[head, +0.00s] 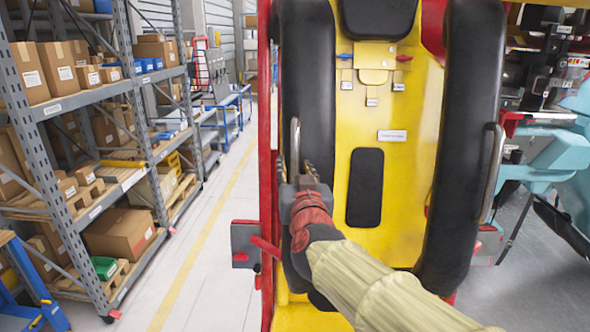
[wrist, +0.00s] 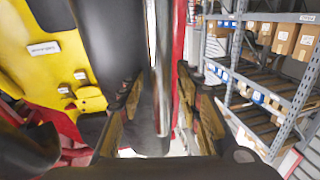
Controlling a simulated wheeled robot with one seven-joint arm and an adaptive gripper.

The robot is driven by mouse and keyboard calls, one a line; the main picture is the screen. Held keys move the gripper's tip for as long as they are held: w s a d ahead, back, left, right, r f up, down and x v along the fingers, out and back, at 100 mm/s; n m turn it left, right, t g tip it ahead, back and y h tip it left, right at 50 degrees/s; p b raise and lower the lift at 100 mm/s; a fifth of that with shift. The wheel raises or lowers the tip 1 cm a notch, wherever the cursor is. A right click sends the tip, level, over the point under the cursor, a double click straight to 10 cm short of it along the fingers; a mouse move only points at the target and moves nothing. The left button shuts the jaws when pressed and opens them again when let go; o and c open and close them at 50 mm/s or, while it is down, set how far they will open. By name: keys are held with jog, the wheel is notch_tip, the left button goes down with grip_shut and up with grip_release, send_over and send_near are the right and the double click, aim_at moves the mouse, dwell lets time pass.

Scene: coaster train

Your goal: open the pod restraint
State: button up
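The pod restraint is a pair of thick black padded bars, the left bar (head: 308,80) and the right bar (head: 468,110), in front of the yellow seat back (head: 412,165). Each bar has a curved metal handle: the left handle (head: 295,150) and the right handle (head: 490,175). My gripper (head: 306,172) is at the lower end of the left handle. In the wrist view my gripper (wrist: 160,95) is open, with the metal handle (wrist: 160,50) running between its two tan-padded fingers. Gaps show on both sides of the handle. In the head view, my wrist partly hides the fingers.
Grey shelving (head: 135,175) with cardboard boxes stands at the left, beyond a clear aisle (head: 205,220) with a yellow floor line. A red post (head: 265,120) edges the pod closely at left. Teal machinery (head: 550,160) stands at the right.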

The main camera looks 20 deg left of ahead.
jog(key=shift+w, duration=0.1)
jog(key=shift+c, duration=0.9)
grip_shut()
